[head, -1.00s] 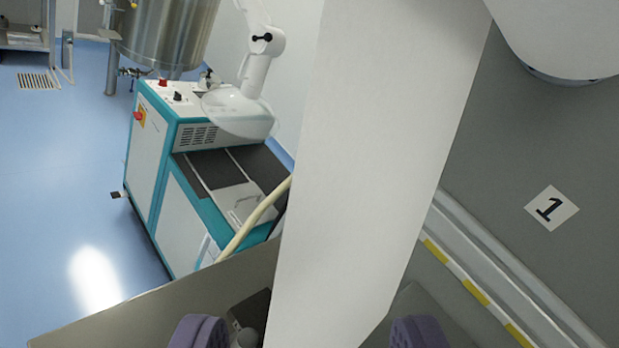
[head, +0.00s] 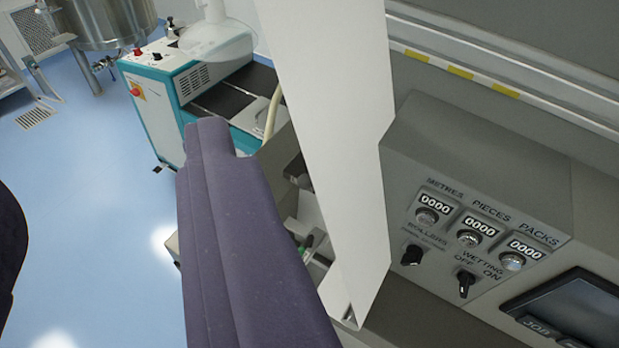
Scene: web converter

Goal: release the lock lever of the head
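My gripper (head: 105,165) shows as two dark purple fingers. One is large, left of the middle, and the other is cut off by the left edge. A wide gap lies between them, with blue floor and a teal machine seen beyond, and nothing held. To the right of the large finger, behind the white web (head: 335,120), a dark block (head: 297,172) and a small green-tipped part (head: 308,243) show partly. I cannot tell whether either belongs to the head or its lock lever. The finger and web hide much of that area.
A grey control panel (head: 480,190) with counters, knobs and a dark screen (head: 575,312) fills the right. A rail with yellow marks (head: 460,72) runs above it. The teal and white machine (head: 150,105) and a steel tank (head: 100,20) stand behind on open floor.

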